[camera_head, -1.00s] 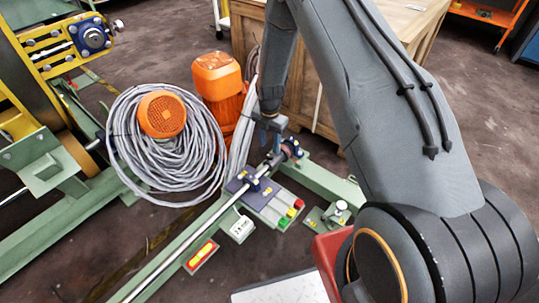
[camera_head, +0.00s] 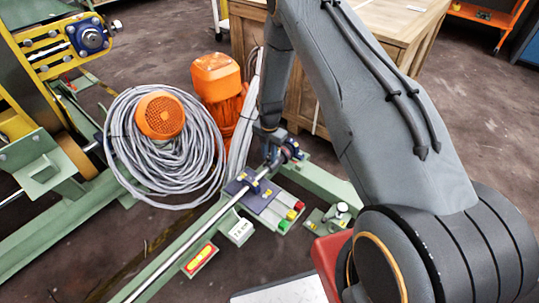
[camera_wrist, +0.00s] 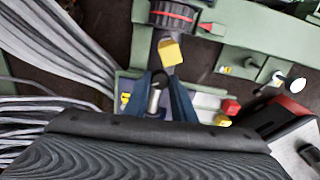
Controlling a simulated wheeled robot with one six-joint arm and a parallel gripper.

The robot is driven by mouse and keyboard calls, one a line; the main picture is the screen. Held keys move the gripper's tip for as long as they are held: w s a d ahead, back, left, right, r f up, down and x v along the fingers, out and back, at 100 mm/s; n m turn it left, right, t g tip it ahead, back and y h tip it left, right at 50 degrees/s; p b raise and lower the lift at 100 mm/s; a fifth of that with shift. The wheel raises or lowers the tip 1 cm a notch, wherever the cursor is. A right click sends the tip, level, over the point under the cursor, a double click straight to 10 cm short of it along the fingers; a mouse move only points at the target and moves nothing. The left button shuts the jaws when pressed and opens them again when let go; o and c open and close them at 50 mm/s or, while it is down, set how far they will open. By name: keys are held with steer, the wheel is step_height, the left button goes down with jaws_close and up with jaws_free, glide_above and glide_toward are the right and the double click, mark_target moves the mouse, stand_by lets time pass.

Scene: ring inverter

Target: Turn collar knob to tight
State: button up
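The dark collar (camera_head: 291,150) sits on the steel shaft near the far end of the green rail. The wrist view shows the collar (camera_wrist: 173,20) at the top, with a red band around it. A yellow block-like knob (camera_wrist: 169,52) projects from below the collar, just beyond my fingertips. My gripper (camera_wrist: 158,82) has two dark blue fingers apart, with a gap between them. Part of the silver shaft shows through that gap. In the head view my gripper (camera_head: 273,155) is low over the shaft, beside the collar; its fingertips are partly hard to make out.
A small red pointer (camera_wrist: 207,27) stands right of the collar. A plate with red, yellow and green buttons (camera_head: 288,213) lies nearby. Coiled grey cable (camera_head: 205,165) and an orange motor (camera_head: 217,80) stand left of my arm. A wooden crate (camera_head: 310,100) is behind.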

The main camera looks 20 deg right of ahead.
steer(key=shift+m, duration=0.3)
steer(key=m+p, duration=0.1)
steer(key=m, duration=1.2)
steer(key=shift+p, duration=0.35)
steer(key=m, duration=0.5)
steer(key=shift+m, duration=2.6)
steer(key=o, duration=1.1)
steer(key=shift+c, duration=0.2)
steer(key=shift+r, duration=0.1)
